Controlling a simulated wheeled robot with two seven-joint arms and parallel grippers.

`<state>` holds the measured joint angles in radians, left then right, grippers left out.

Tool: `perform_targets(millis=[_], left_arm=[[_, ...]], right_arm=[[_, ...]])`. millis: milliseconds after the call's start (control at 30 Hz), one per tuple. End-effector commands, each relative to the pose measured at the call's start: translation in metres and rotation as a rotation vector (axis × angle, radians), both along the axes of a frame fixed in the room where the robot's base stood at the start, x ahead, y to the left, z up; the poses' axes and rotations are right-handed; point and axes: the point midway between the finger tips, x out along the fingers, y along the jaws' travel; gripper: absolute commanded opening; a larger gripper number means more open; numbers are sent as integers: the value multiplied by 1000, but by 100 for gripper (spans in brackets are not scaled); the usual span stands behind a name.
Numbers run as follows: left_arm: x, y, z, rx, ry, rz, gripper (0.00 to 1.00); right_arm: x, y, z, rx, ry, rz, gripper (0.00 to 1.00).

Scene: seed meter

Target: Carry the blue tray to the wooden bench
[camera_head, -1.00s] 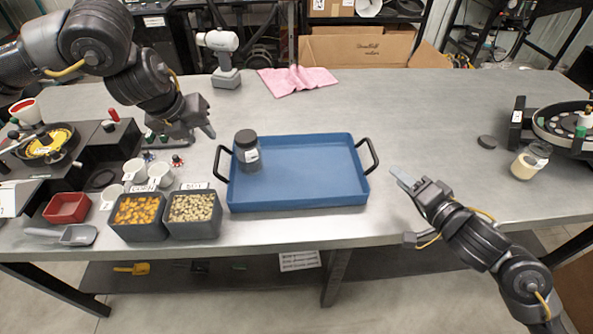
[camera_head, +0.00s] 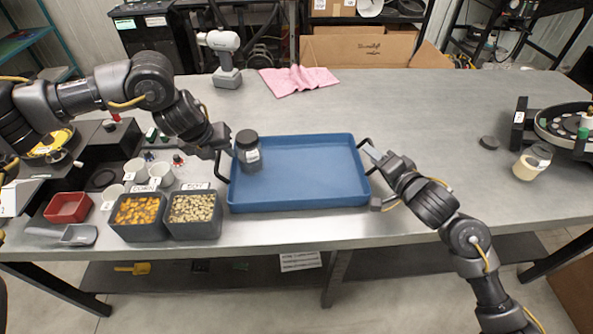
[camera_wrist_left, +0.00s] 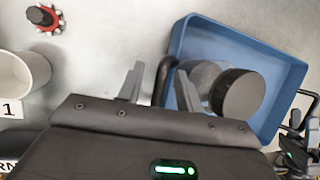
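The blue tray (camera_head: 310,197) lies flat on the metal table, with a black handle at each end and a dark-lidded jar (camera_head: 248,152) inside at its left. My left gripper (camera_head: 222,145) is at the left handle. In the left wrist view its fingers (camera_wrist_left: 158,88) are spread, with the black handle (camera_wrist_left: 161,82) between them and the tray (camera_wrist_left: 290,70) beyond. My right gripper (camera_head: 370,155) is at the right handle, which it partly hides; its finger gap is unclear. I cannot identify a wooden bench.
Bins of corn (camera_head: 138,212) and soy (camera_head: 192,209) stand just left of the tray, with white cups (camera_head: 160,173) behind them. A brown surface (camera_head: 575,285) shows at the lower right. The table right of the tray is mostly clear.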

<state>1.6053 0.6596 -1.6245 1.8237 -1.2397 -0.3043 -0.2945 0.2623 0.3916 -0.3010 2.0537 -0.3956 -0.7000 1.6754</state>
Motion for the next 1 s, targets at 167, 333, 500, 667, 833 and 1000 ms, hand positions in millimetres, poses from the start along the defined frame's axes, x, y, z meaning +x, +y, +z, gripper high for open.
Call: perform_targets(millis=[167,333,500,667,833,1000], left_arm=[[0,0,-1,0,0,0,36],[0,0,-1,0,0,0,26],[0,0,-1,1,0,0,4],[0,0,0,0,0,0,0],[0,0,0,0,0,0,0],[1,0,1,-1,-2,1,0]], right_arm=[[1,0,0,0,0,0,37],[0,0,0,0,0,0,28],[0,0,0,0,0,0,5],[0,0,0,0,0,0,0],[0,0,0,0,1,-1,0],[0,0,1,1,-2,0,0]])
